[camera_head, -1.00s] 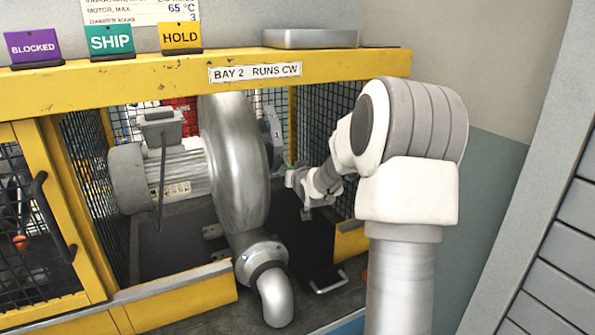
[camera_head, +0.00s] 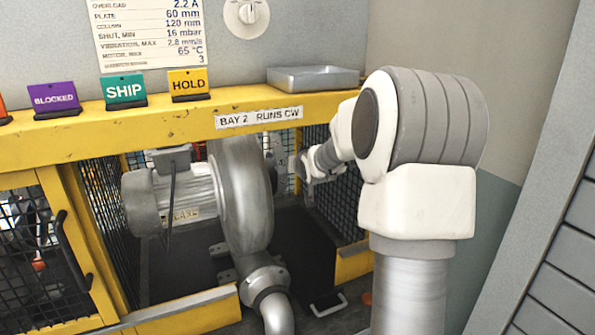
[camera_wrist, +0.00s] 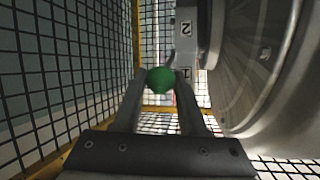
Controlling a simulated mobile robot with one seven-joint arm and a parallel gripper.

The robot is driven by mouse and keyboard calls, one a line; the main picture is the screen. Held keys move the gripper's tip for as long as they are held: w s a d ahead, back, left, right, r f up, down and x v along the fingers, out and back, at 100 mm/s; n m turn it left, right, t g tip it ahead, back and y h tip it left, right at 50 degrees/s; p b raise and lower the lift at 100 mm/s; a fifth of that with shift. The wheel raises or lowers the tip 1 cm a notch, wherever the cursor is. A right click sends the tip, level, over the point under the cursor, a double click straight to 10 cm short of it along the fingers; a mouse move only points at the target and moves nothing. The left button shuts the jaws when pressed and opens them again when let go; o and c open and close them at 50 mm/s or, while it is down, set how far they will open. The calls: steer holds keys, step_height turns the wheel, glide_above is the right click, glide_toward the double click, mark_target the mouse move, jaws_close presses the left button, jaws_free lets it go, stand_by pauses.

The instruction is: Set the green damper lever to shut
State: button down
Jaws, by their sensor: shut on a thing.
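The green damper lever's round knob (camera_wrist: 160,80) shows in the wrist view between my fingertips. My gripper (camera_wrist: 163,84) is shut on this knob. A grey plate marked 1 and 2 (camera_wrist: 184,45) stands just beyond and above it, with the knob beside the mark 1. In the head view my gripper (camera_head: 305,170) is inside the yellow cage, to the right of the grey blower housing (camera_head: 242,195); the knob is too small to make out there.
The blower housing (camera_wrist: 265,75) is close on the right of my gripper. Black mesh (camera_wrist: 60,80) stands on the left. The yellow beam (camera_head: 160,120) crosses above the bay, with a metal tray (camera_head: 315,79) on top.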

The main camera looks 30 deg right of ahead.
steer(key=shift+w+r+p, duration=0.3)
steer(key=shift+w+r, duration=0.05)
steer(key=shift+r, duration=0.45)
steer(key=shift+w+r+p, duration=0.25)
steer(key=shift+w+r, duration=0.1)
steer(key=shift+r, duration=0.4)
